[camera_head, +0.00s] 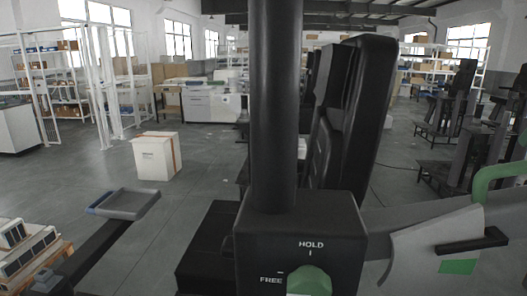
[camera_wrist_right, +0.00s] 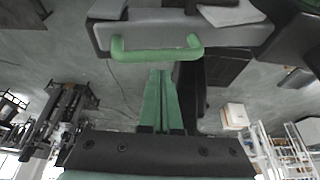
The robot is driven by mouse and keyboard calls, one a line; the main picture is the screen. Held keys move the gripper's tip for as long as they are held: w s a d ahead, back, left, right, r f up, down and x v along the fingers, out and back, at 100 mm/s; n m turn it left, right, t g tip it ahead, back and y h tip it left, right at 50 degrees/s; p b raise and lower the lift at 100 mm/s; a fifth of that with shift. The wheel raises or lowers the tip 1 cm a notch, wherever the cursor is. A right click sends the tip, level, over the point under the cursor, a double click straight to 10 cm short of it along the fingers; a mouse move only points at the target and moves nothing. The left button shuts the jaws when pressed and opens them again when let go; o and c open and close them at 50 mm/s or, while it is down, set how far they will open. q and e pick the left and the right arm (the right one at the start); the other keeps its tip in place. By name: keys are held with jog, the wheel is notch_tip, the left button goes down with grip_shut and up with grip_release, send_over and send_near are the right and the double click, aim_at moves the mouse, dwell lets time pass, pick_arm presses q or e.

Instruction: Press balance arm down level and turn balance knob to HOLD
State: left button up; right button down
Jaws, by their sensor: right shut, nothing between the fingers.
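A black column carries a box (camera_head: 262,236) marked HOLD at the top and FREE at the left. Its green balance knob (camera_head: 308,278) is cut off by the bottom edge, and I cannot tell its setting. A grey balance arm (camera_head: 415,214) runs right from behind the box and looks slightly raised towards its right end. A green handle (camera_head: 494,176) shows at the right edge; a green handle also shows in the right wrist view (camera_wrist_right: 155,52). My right gripper (camera_wrist_right: 161,72) is shut and empty, its green fingertips close to the handle; contact is unclear. My left gripper is not in view.
A grey panel (camera_head: 420,252) with a black bar and green patch stands at the lower right. A white box (camera_head: 154,158) is on the floor at left, and a pallet of cartons (camera_head: 30,250) at the lower left.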

jog(key=shift+f, duration=0.15)
dwell(0.5)
jog(key=shift+f+b, duration=0.3)
jog(key=shift+f, duration=0.25)
jog(key=shift+s+d+f, duration=0.1)
jog(key=shift+d+f, duration=0.25)
jog(key=shift+f, duration=0.5)
jog(key=shift+d+f, duration=0.35)
jog(key=shift+f, duration=0.5)
jog(key=shift+b, duration=0.3)
jog(key=shift+s+d+f+b, duration=0.1)
jog(key=shift+d+f+b, duration=0.15)
jog(key=shift+f, duration=0.5)
jog(key=shift+d+f+b, duration=0.15)
jog(key=shift+f+b, duration=0.15)
jog(key=shift+f, duration=0.4)
